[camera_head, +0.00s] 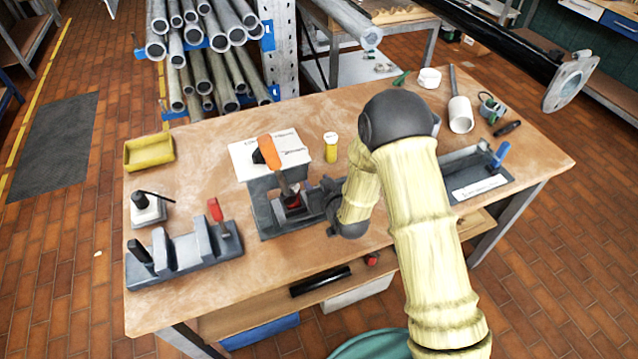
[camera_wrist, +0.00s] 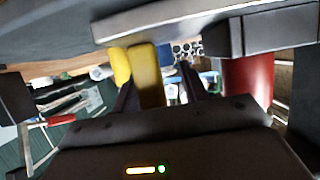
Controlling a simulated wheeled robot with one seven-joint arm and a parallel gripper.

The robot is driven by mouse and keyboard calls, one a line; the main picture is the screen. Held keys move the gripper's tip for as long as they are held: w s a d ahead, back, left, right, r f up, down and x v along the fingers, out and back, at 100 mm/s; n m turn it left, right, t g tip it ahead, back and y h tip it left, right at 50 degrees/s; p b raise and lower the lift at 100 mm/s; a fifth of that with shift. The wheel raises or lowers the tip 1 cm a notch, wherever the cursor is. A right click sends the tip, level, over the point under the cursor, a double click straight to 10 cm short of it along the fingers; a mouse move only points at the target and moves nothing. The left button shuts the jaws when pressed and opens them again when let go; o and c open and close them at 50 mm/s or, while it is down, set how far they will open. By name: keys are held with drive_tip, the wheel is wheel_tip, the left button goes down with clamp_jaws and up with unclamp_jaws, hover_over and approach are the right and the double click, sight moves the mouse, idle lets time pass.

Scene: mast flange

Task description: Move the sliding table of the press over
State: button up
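The press (camera_head: 268,205) stands mid-bench, with a dark grey base, an orange lever (camera_head: 268,153) and a small red part (camera_head: 292,201) low in its middle. I cannot clearly tell its sliding table from the base. My gripper (camera_head: 318,197) is low at the press's right side, partly hidden by my wrist. In the wrist view its two dark fingers (camera_wrist: 160,95) stand apart, with yellow showing between them; I cannot tell whether that is near or behind. A red cylinder (camera_wrist: 248,85) is right of the fingers, and grey metal (camera_wrist: 180,20) lies close above.
A yellow bottle (camera_head: 331,147) stands behind the press. A grey fixture with a red handle (camera_head: 185,255) is at left, near a yellow bin (camera_head: 149,152). A labelled grey fixture (camera_head: 480,178) with a blue handle is at right.

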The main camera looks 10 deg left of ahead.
drive_tip(key=shift+d, duration=0.15)
drive_tip(key=v, duration=1.2)
drive_tip(key=shift+r, duration=0.2)
drive_tip(key=shift+r+p, duration=0.1)
drive_tip(key=shift+p, duration=0.45)
drive_tip(key=p, duration=0.2)
drive_tip(key=shift+s+d+r+p, duration=0.1)
drive_tip(key=shift+s+p, duration=0.05)
drive_tip(key=shift+p, duration=0.2)
drive_tip(key=shift+p, duration=0.5)
